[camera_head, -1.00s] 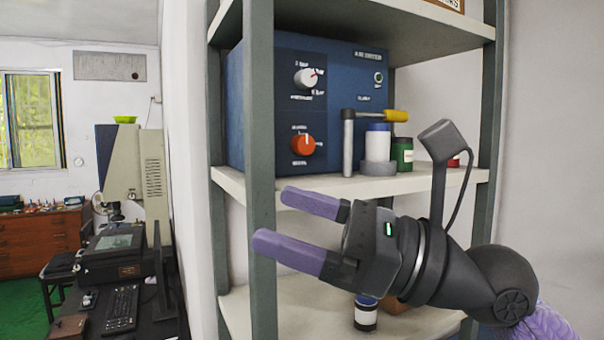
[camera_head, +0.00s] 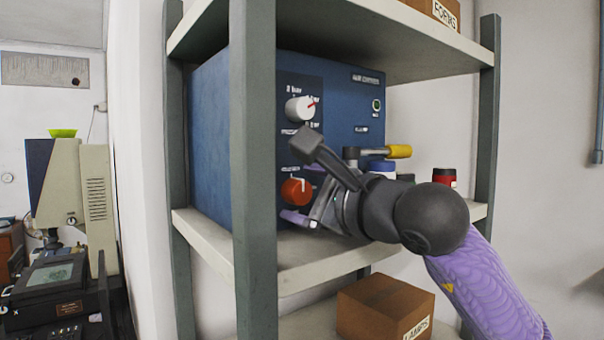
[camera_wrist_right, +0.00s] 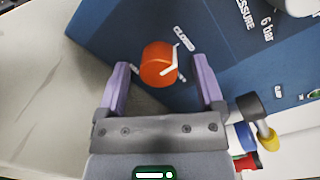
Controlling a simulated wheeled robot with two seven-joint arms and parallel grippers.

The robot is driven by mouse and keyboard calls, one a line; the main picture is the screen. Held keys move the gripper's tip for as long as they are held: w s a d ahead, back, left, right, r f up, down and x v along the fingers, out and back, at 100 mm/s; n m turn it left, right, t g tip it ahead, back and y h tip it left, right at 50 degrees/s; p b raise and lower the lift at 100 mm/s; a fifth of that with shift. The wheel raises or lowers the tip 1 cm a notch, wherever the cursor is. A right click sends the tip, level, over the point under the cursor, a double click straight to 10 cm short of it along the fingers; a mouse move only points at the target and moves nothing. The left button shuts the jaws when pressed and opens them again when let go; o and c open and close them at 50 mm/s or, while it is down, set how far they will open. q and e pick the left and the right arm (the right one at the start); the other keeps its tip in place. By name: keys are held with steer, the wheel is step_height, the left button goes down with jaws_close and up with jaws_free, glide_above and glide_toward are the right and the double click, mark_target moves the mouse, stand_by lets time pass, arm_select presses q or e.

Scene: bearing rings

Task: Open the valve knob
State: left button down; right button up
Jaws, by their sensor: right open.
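The orange-red valve knob (camera_head: 292,191) sits low on the front of the blue box (camera_head: 218,130) on the middle shelf. It also shows in the right wrist view (camera_wrist_right: 155,68), with a white pointer mark and the word CLOSED beside it. My right gripper (camera_head: 302,194) is open at the knob. In the right wrist view its two purple fingers (camera_wrist_right: 160,62) stand on either side of the knob, with gaps visible. Contact is not evident. In the head view the gripper body hides part of the panel. My left gripper is not in view.
A white pressure knob (camera_head: 300,109) sits above the orange one. A yellow-handled metal tool (camera_head: 398,151), a blue-lidded container (camera_head: 381,166) and a red-labelled jar (camera_head: 444,177) stand right of the box. A grey shelf post (camera_head: 253,170) rises close left of the gripper. A cardboard box (camera_head: 385,306) is below.

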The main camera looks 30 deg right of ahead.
steer(key=shift+w, duration=0.2)
steer(key=shift+c, duration=0.5)
jaws_close()
